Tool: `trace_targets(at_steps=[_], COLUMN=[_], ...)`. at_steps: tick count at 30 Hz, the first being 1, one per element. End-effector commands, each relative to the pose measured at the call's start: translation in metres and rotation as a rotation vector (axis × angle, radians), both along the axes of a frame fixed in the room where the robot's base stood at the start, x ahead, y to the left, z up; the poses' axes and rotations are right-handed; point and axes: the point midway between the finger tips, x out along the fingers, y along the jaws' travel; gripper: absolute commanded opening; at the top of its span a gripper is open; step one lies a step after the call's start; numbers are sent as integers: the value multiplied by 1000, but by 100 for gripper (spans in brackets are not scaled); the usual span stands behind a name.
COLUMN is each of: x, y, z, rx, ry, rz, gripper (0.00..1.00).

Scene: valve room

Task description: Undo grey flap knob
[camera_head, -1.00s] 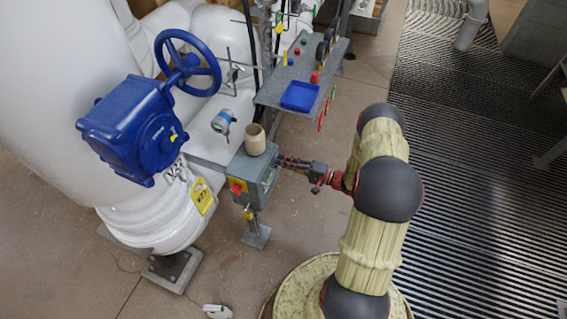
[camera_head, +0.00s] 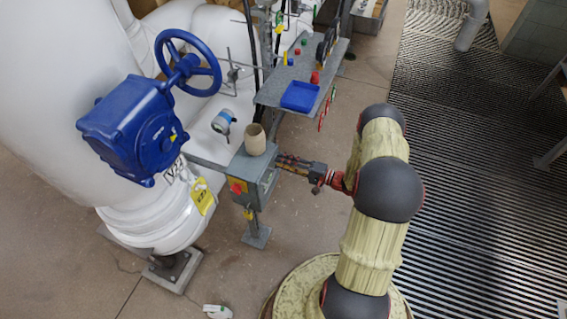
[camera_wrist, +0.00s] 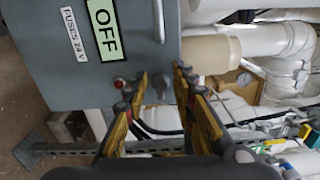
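A grey control box (camera_head: 252,178) stands on a post left of my arm. In the wrist view its front (camera_wrist: 60,50) fills the upper left, with a grey knob (camera_wrist: 161,84) near its lower edge. My gripper (camera_wrist: 158,78) is open, with one yellow-and-black finger on each side of the knob. A gap shows between the knob and each finger, and I cannot tell how deep the fingertips reach. In the head view my gripper (camera_head: 281,161) is at the box's right face, and the knob is hidden there.
A small red button (camera_wrist: 119,82) sits beside the left finger. A metal handle (camera_wrist: 158,20) is on the box front. A beige cup (camera_head: 255,139) stands on the box. A shelf with a blue tray (camera_head: 300,96) is behind. A blue valve wheel (camera_head: 187,63) is at left.

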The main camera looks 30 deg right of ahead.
Motion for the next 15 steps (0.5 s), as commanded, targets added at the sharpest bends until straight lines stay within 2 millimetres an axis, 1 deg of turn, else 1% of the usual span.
trace_targets(at_steps=[5,8,15], x=[-9,-23,-62], y=[-9,-19,-50], z=[0,0,0], rx=[0,1,0], ry=[0,1,-1], rz=[-3,-5,-5], gripper=[26,26,26])
